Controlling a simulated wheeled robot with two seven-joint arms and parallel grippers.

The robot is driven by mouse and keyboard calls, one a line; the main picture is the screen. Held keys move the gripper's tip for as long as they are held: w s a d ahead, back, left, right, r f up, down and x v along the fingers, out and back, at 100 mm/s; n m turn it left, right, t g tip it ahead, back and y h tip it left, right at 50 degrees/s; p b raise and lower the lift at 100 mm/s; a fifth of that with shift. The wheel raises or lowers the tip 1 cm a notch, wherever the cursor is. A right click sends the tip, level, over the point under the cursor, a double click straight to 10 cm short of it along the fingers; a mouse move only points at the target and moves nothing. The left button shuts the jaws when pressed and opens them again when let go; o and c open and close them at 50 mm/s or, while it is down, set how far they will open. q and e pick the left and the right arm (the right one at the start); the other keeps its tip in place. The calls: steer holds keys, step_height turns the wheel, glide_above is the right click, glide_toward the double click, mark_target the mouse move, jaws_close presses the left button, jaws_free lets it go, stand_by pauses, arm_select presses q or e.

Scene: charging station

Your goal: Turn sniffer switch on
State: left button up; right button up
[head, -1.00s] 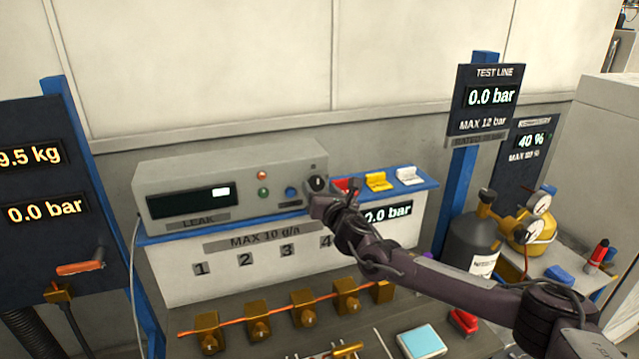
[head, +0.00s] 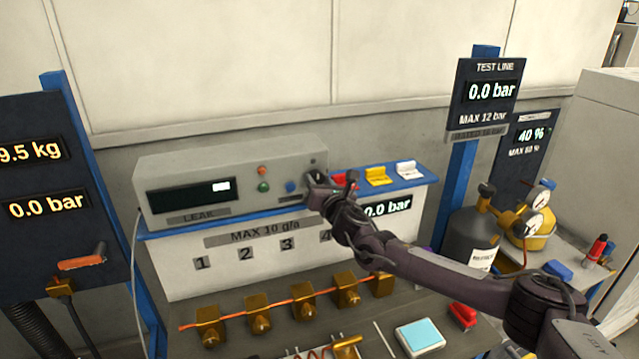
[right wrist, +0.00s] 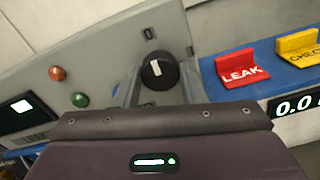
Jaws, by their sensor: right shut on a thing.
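The grey leak detector box (head: 240,165) stands on the blue-edged shelf, with a dark display at its left and a red and a green button. Its black rotary knob (right wrist: 158,71) is at the right end of the front panel. In the head view the gripper mostly hides the knob. My left gripper is not in view.
Red LEAK (right wrist: 243,67), yellow (head: 377,176) and white (head: 406,169) tags sit on the shelf just right of my gripper. Several brass fittings (head: 258,319) stand on the bench below. A dark gas cylinder (head: 472,237) stands at the right.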

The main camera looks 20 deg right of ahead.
steer(key=m+b, duration=0.3)
steer(key=shift+f, duration=0.3)
steer(key=m+b, duration=0.4)
steer(key=m, duration=0.1)
steer(key=shift+r+m, duration=0.1)
steer(key=shift+m, duration=0.3)
steer(key=m+b, duration=0.2)
steer(key=m, duration=0.2)
steer(key=shift+r+m+b, duration=0.1)
steer(key=shift+m+b, duration=0.5)
steer(key=shift+m, duration=1.9)
steer(key=o, duration=1)
steer(key=shift+s, duration=0.1)
